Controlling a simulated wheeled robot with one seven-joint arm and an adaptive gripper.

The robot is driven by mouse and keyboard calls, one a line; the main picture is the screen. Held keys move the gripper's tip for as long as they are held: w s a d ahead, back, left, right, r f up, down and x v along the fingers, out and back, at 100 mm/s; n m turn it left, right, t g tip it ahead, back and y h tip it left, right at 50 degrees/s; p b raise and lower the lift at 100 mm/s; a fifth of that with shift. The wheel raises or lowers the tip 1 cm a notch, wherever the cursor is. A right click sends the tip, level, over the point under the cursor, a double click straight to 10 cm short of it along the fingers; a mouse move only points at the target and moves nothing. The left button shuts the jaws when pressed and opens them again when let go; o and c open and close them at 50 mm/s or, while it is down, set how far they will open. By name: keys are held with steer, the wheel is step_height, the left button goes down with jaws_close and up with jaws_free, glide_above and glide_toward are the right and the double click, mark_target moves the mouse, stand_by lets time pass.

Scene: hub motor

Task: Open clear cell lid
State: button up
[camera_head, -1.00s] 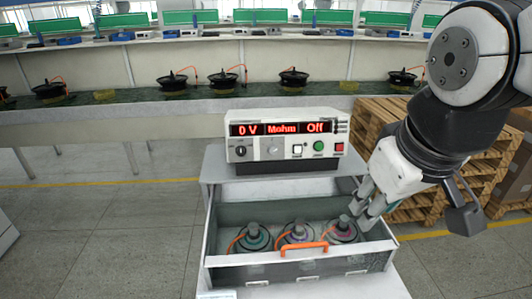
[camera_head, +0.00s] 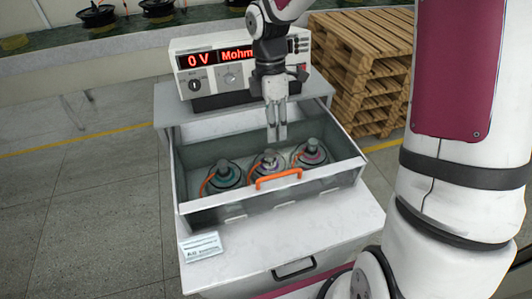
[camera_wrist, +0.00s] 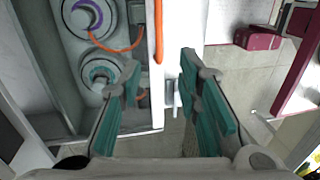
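The cell (camera_head: 178,178) is a grey box on a white stand, with a see-through cover or front I cannot clearly make out. Its orange handle (camera_head: 278,180) is at the front edge, and also shows at the top of the wrist view (camera_wrist: 158,32). Several hub motors with orange leads, such as the middle one (camera_head: 269,163), sit inside. My gripper (camera_head: 277,137) points down above the cell, behind the handle in the head view. In the wrist view my gripper (camera_wrist: 160,80) is open and empty, its teal-padded fingers on either side of the white front edge (camera_wrist: 156,105).
A tester (camera_head: 238,68) with a red display stands behind the cell. Wooden pallets (camera_head: 362,65) are at the back right. A white shelf (camera_head: 300,225) with a label (camera_head: 200,246) lies in front. Grey floor (camera_head: 80,210) is clear on the left.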

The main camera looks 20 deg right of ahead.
steer(key=f, duration=0.4)
steer(key=s+f+p, duration=0.1)
steer(key=f, duration=0.4)
steer(key=s+f, duration=0.1)
steer(key=f, duration=0.4)
steer(key=shift+s+a+p, duration=0.1)
steer(key=shift+s+p, duration=0.1)
steer(key=shift+p, duration=0.1)
jaws_close()
